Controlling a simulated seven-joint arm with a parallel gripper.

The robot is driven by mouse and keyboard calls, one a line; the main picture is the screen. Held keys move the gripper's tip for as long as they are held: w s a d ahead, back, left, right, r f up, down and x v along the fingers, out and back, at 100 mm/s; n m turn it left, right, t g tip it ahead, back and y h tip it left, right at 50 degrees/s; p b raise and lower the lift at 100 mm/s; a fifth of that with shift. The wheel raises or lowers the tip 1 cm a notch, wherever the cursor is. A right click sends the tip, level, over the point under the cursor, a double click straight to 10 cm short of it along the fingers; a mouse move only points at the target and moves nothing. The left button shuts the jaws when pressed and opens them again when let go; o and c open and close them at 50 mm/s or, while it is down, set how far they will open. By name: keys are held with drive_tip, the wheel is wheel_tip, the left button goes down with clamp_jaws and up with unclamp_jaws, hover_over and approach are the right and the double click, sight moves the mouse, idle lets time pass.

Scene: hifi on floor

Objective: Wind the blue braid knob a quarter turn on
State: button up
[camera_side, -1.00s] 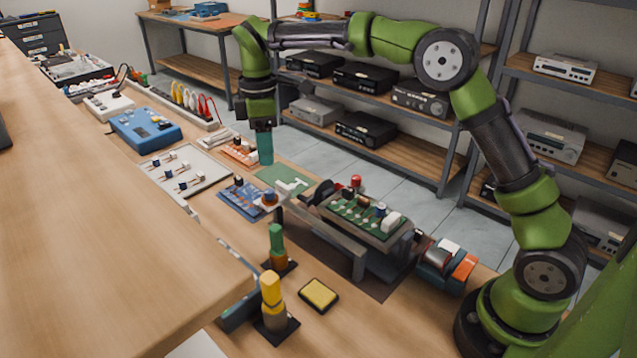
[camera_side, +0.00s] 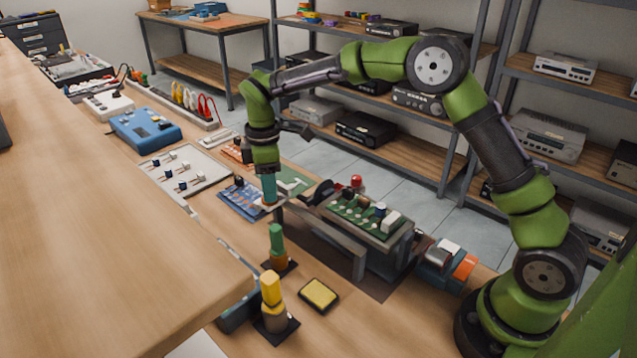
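My gripper (camera_side: 269,196) points down over the small round pale spool with an orange centre (camera_side: 262,204), which lies at the right edge of a blue circuit board (camera_side: 241,200). A blue knob on top of the spool is hidden behind the gripper's narrow teal end (camera_side: 268,186). The teal end seems to reach the knob, but I cannot tell whether it touches it. The gap between the fingers is too small to see, so I cannot tell open from shut.
A green-handled tool (camera_side: 277,240) and a yellow-handled tool (camera_side: 271,292) stand upright in front. A raised holder with a green circuit board (camera_side: 352,213) stands close on the right. A yellow sponge (camera_side: 319,294) lies in front. A white tray (camera_side: 205,179) lies to the left.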

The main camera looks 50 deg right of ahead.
clamp_jaws()
drive_tip(key=shift+m, duration=0.3)
drive_tip(key=m, duration=0.3)
drive_tip(key=shift+m, duration=0.3)
drive_tip(key=m, duration=0.9)
drive_tip(key=shift+s+m+t, duration=0.1)
drive_tip(key=shift+m+t, duration=0.2)
drive_tip(key=shift+m, duration=1.9)
